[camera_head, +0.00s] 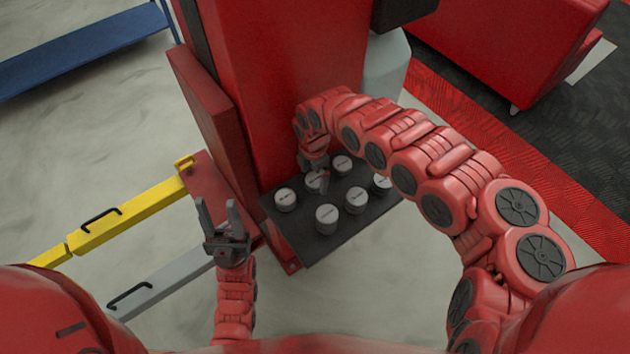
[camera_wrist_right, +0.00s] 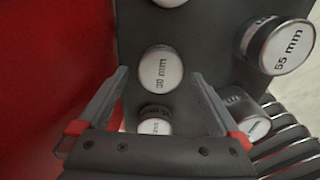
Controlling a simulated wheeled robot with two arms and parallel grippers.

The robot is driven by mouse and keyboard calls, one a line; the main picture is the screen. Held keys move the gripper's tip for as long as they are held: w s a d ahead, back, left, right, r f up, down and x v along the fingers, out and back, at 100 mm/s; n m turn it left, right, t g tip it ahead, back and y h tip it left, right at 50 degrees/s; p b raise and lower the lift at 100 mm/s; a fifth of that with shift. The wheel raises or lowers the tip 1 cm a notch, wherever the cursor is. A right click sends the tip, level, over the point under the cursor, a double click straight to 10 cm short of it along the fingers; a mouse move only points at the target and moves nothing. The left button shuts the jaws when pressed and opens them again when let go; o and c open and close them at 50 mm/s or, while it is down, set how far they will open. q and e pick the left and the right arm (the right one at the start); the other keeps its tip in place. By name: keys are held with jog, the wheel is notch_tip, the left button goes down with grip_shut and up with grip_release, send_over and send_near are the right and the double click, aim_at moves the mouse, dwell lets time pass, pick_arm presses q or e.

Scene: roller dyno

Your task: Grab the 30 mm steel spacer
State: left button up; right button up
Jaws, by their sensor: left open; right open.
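Short grey cylindrical spacers with white labelled tops stand in two rows on a dark tray (camera_head: 312,250). In the right wrist view, one spacer (camera_wrist_right: 161,68) has a label that looks like "30 mm", though its first digit is not sharp. It lies between the fingertip lines of my open right gripper (camera_wrist_right: 160,78), with no finger visibly touching it. In the head view my right gripper (camera_head: 321,176) hangs over the middle of the back row, partly hiding the spacer there. My left gripper (camera_head: 220,210) is open and empty, left of the tray.
A "55 mm" spacer (camera_wrist_right: 287,48) stands to the right in the wrist view; other spacers stand close by. A tall red cabinet (camera_head: 250,80) rises directly behind the tray. Yellow (camera_head: 130,212) and grey (camera_head: 165,283) bars lie to the left.

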jog(key=shift+f, duration=0.85)
jog(key=c, duration=1.6)
jog(key=shift+r, duration=0.15)
